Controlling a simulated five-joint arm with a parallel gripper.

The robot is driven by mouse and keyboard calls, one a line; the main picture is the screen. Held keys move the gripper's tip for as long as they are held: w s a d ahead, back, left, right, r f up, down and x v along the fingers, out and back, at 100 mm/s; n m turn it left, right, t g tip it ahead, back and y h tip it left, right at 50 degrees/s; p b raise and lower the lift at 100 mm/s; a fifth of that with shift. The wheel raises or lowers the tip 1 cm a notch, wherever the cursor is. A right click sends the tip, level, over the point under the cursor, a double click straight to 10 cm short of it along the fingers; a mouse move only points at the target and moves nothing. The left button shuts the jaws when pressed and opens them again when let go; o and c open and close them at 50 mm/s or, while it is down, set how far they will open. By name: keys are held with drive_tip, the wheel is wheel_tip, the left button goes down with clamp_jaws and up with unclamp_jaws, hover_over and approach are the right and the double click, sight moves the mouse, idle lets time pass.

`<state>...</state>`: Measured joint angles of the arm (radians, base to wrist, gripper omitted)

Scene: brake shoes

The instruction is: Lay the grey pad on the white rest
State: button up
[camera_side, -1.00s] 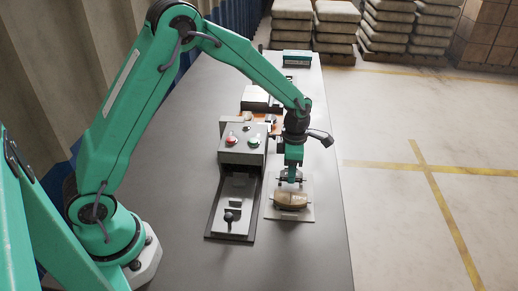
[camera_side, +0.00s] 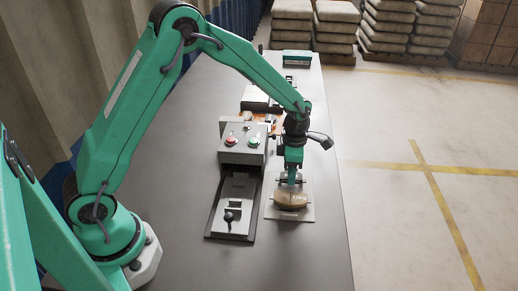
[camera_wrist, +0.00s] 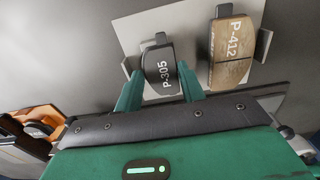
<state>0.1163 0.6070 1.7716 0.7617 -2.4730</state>
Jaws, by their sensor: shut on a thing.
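The dark grey pad (camera_wrist: 160,65), marked P-305, stands in a small holder on a pale plate (camera_wrist: 135,35) in the wrist view. My gripper (camera_wrist: 160,84) is shut on the grey pad, with one green finger at each side. In the side view my gripper (camera_side: 291,180) is low over the far part of the pale plate (camera_side: 302,214) and mostly hides the grey pad. I cannot tell whether the pad still touches the plate. A pale white-topped block (camera_side: 258,95) stands farther back; I cannot tell whether it is the white rest.
A brown pad (camera_side: 290,201), marked P-412 in the wrist view (camera_wrist: 232,52), lies close beside the grey pad. The table's right edge is near.

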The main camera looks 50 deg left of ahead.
drive_tip(key=shift+f, duration=0.2)
drive_tip(key=o, duration=1.3)
drive_tip(key=shift+c, duration=0.2)
drive_tip(key=shift+r, duration=3.9)
drive_tip(key=shift+r, duration=0.1)
